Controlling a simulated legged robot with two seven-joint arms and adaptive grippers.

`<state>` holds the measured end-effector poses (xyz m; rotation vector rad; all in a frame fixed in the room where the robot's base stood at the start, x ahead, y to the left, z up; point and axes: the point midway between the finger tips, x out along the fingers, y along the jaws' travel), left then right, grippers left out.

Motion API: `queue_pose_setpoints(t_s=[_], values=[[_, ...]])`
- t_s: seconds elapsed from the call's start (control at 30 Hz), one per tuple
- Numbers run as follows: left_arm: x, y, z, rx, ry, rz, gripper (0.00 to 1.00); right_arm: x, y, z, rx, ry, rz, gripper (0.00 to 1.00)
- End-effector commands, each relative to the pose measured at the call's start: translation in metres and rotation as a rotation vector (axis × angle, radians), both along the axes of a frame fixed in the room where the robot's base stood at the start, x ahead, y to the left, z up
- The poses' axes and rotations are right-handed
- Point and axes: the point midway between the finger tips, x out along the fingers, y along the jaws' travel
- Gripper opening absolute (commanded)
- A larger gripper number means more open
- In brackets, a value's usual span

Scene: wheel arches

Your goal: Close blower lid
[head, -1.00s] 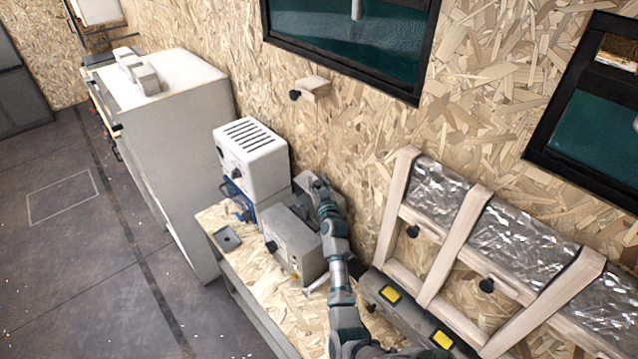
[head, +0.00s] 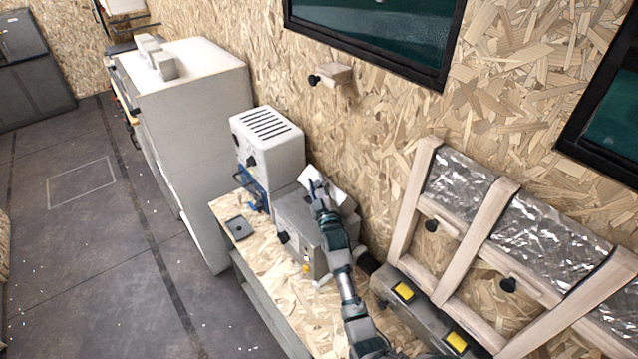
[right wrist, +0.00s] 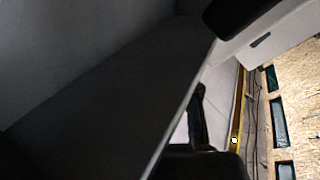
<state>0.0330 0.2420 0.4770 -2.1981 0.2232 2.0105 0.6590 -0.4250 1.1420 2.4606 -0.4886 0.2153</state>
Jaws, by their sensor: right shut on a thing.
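The blower (head: 308,228) is a grey metal box on the wooden bench, with a dark knob and a yellow label on its front. Its lid (head: 342,197) shows as a pale panel tilted up at the back, close to the wall, partly hidden by my gripper. My right gripper (head: 317,190) is at the lid's near edge above the box, shut on it. The right wrist view shows a large dark grey panel, probably the lid or box, with dark finger parts by its edge; the exact contact is hard to see. My left gripper is out of view.
A white vented unit (head: 266,140) stands just behind the blower, and a tall white cabinet (head: 190,120) is beyond it. A small dark tray (head: 239,228) lies on the bench (head: 262,262). A wooden frame with foil panels (head: 470,225) leans at the right.

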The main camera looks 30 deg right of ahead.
Motion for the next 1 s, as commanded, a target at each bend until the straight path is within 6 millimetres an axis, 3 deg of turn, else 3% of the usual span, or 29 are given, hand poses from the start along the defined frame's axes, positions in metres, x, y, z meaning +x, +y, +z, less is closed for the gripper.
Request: queue_pose_setpoints(t_s=[0.03, 0.37, 0.4, 0.5, 0.8, 1.0], values=[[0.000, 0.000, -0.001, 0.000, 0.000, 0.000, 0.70, 0.000, 0.000, -0.007, 0.004, 0.012, 0.001, 0.00], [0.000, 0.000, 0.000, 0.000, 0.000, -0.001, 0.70, 0.000, 0.000, -0.008, 0.003, 0.013, 0.000, 0.00], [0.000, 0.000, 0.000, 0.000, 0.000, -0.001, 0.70, 0.000, 0.000, -0.008, 0.003, 0.014, 0.001, 0.39], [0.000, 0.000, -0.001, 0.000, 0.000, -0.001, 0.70, 0.000, 0.000, -0.007, 0.002, 0.011, 0.000, 0.58], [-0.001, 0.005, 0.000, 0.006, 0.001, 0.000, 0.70, 0.000, 0.000, -0.001, -0.001, 0.005, 0.000, 0.58], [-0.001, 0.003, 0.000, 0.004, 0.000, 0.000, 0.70, 0.000, 0.000, 0.029, -0.002, 0.000, 0.000, 0.58]])
